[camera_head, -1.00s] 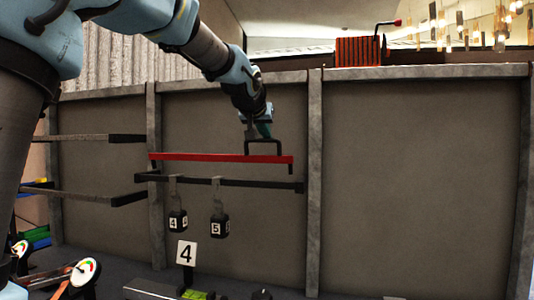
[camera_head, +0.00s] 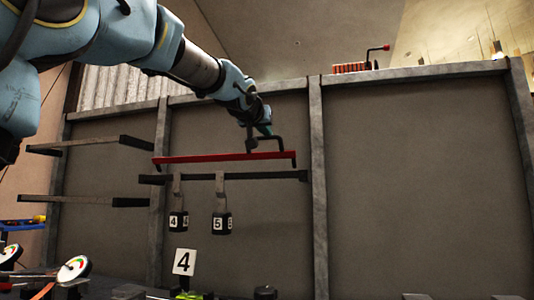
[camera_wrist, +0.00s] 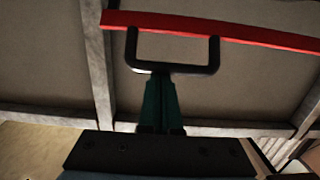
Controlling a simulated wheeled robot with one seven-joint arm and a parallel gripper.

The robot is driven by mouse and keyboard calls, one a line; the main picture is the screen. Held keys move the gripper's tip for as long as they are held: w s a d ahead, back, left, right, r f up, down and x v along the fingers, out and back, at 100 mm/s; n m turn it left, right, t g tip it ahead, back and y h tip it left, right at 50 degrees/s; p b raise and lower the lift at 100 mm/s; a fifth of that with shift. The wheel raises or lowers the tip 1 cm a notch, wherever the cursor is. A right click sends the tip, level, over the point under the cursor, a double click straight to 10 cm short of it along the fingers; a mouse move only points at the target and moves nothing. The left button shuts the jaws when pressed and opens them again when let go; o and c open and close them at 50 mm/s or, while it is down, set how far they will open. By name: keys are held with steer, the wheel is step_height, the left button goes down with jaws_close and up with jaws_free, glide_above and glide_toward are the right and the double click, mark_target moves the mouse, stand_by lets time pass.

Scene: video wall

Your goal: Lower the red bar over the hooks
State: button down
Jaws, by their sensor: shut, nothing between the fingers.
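The red bar (camera_head: 215,157) lies level in front of the panel, with short down-turned ends. It shows a little above the dark rail (camera_head: 260,176) in the head view. Two hooks, left (camera_head: 177,184) and right (camera_head: 220,188), hang on that rail with dark weights marked 4 (camera_head: 178,221) and 5 (camera_head: 221,223). The bar's black handle (camera_wrist: 173,67) is at its right part. My gripper (camera_head: 266,131) is shut, its green fingers (camera_wrist: 158,100) meeting the handle's crosspiece in the wrist view. Whether fingertips touch it is not clear.
Two more rails, upper (camera_head: 90,143) and lower (camera_head: 85,201), stick out at the left. The right panel (camera_head: 415,180) is bare.

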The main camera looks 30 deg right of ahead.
steer(key=shift+s+a+f+t+h+b, duration=0.25)
steer(key=shift+f+b, duration=0.2)
steer(key=shift+b, duration=1.45)
steer(key=shift+s+a+f+t+h+b, duration=0.15)
steer(key=shift+f+t+h+b, duration=0.3)
steer(key=shift+b, duration=1.4)
steer(key=shift+s+a+f+t+h+b, duration=0.2)
steer(key=shift+f+b, duration=0.3)
steer(key=shift+b, duration=1.4)
steer(key=b, duration=0.3)
steer(key=shift+s+a+t, duration=0.15)
steer(key=shift+s+t, duration=0.15)
steer(key=shift+h+b, duration=0.3)
steer(key=shift+s+a+f+b, duration=0.15)
steer(key=shift+f+b, duration=0.1)
steer(key=shift+b, duration=0.7)
steer(key=shift+s+a+f+b, duration=0.1)
steer(key=shift+f+b, duration=0.2)
steer(key=shift+b, duration=0.55)
